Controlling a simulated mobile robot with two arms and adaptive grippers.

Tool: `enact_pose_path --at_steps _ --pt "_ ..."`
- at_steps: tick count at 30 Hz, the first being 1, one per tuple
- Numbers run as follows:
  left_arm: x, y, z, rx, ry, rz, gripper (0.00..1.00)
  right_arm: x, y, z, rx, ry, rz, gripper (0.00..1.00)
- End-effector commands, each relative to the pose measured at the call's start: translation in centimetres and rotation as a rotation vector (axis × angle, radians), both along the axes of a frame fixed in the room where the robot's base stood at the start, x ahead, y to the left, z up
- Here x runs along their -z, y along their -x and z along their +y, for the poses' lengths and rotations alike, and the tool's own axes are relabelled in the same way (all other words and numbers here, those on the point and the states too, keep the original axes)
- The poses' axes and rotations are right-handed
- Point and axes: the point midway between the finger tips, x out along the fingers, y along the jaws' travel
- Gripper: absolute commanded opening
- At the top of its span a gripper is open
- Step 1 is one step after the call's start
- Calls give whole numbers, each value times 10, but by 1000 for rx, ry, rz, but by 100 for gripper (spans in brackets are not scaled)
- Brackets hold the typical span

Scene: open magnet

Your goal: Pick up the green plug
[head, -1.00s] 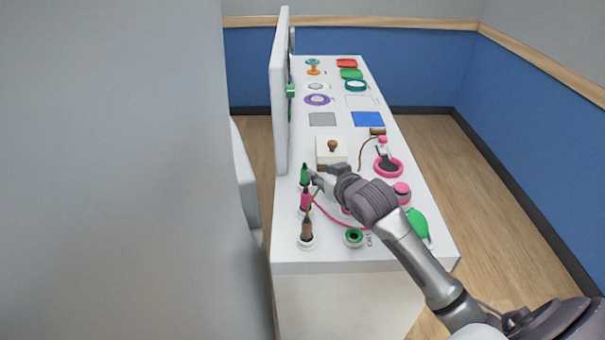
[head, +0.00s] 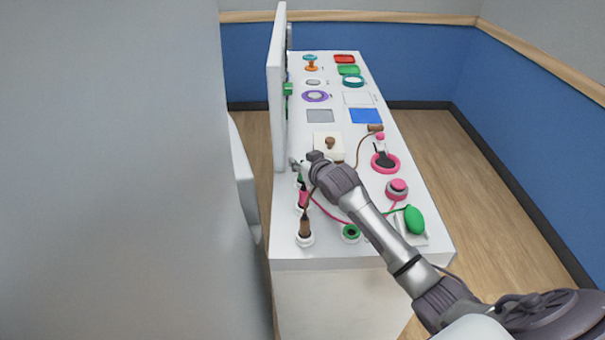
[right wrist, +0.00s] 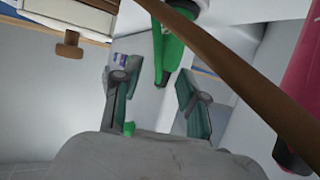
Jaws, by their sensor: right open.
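The green plug (right wrist: 174,50) shows in the right wrist view as a tapered green body near the top, just beyond and between the finger ends. In the head view it is almost wholly hidden by my right gripper (head: 301,165), which is at its place at the left edge of the table. The right wrist view shows this gripper (right wrist: 152,88) open, its two fingers apart with a gap between them. I cannot tell whether a finger touches the plug. My left gripper is not in view.
A pink plug (head: 303,197) and a brown plug (head: 305,228) stand close on the near side. A brown cord (right wrist: 235,62) crosses the right wrist view. The upright white panel (head: 277,95) borders the table's left side. A green bulb (head: 415,219) lies at the right.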

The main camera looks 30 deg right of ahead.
Motion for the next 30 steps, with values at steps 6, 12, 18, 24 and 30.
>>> enact_pose_path --at_steps 6,12,18,24,30 --pt "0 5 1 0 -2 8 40 0 0 0 0 -1 0 17" --pt "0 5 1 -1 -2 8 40 0 0 0 0 -1 0 0" --pt "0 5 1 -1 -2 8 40 0 1 0 0 -1 0 0" --pt "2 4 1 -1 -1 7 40 -10 0 0 -1 -1 -3 0" --pt "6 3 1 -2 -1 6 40 -41 0 0 -1 0 -7 0"
